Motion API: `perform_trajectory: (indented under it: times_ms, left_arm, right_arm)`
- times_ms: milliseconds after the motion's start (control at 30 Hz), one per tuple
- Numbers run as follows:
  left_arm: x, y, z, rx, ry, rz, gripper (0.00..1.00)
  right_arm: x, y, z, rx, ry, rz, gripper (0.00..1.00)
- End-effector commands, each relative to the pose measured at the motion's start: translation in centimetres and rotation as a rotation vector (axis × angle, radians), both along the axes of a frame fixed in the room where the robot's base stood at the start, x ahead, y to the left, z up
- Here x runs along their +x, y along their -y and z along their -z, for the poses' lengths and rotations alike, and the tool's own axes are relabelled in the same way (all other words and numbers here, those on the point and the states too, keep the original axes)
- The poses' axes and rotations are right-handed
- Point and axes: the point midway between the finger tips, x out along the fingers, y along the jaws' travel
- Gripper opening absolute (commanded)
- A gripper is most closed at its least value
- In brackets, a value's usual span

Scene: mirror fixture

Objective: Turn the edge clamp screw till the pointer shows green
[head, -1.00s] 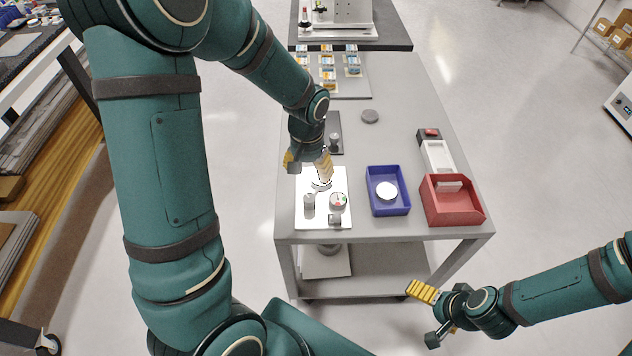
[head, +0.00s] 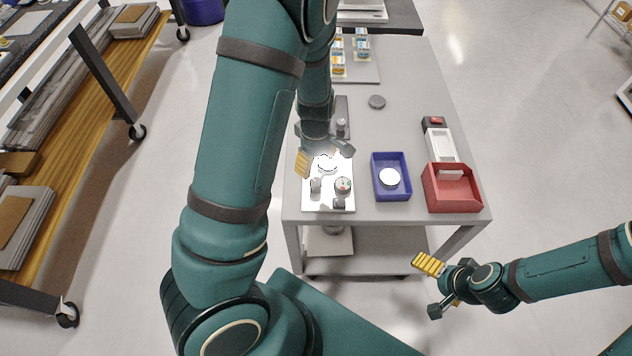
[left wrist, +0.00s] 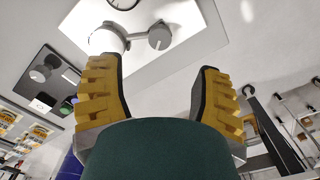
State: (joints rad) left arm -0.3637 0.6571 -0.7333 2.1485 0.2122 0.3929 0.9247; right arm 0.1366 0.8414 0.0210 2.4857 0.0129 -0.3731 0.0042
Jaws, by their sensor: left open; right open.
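The white mirror fixture plate (head: 326,205) lies at the table's front left. On it are a round dial (head: 343,185), a grey knob (head: 316,185) and a dark knob (head: 339,203). Which knob is the clamp screw is unclear, and the pointer's reading is too small to tell. My left gripper (head: 326,156) is open above the plate's far part. In the left wrist view, its yellow fingers (left wrist: 155,70) are spread, with a white round post (left wrist: 107,38) and a lever-ended knob (left wrist: 158,38) beyond them; the dial (left wrist: 124,3) is cut off. My right gripper (head: 432,287) is open, off the table's front.
A blue bin (head: 391,194) with a white disc and a red bin (head: 452,192) stand right of the fixture. The table's middle is clear.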

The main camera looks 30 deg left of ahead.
Motion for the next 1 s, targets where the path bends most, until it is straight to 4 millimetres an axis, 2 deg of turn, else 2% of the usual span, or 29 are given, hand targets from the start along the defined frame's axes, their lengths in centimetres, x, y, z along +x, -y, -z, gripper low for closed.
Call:
perform_trajectory:
  times_ms: [33,200,500,700,933,967,1000]
  left_arm:
    - [-0.1,0.0,1.5,0.000,-0.004,-0.001,0.66]
    - [-0.1,0.0,4.8,-0.001,-0.004,0.000,0.66]
    - [0.0,0.0,8.9,0.000,-0.002,0.003,0.66]
    - [0.0,0.0,9.7,-0.001,0.000,0.004,0.66]
    - [0.0,0.0,9.7,0.000,0.000,0.004,0.66]
    - [0.0,0.0,9.7,-0.001,0.000,0.004,0.64]
    - [0.0,0.0,9.7,-0.001,0.000,0.004,0.50]
  right_arm:
    - [0.0,0.0,0.6,-0.001,0.000,0.000,1.00]
    - [0.0,-0.1,1.6,-0.003,-0.001,0.000,1.00]
    - [0.0,-0.1,2.5,-0.004,-0.001,-0.001,1.00]
    - [-0.1,-0.1,2.6,-0.004,-0.003,-0.002,1.00]
    - [-0.1,-0.1,2.6,-0.004,-0.003,-0.002,1.00]
    - [-0.1,-0.1,2.6,-0.004,-0.003,-0.002,1.00]
    - [-0.1,-0.1,2.6,-0.004,-0.003,-0.002,1.00]
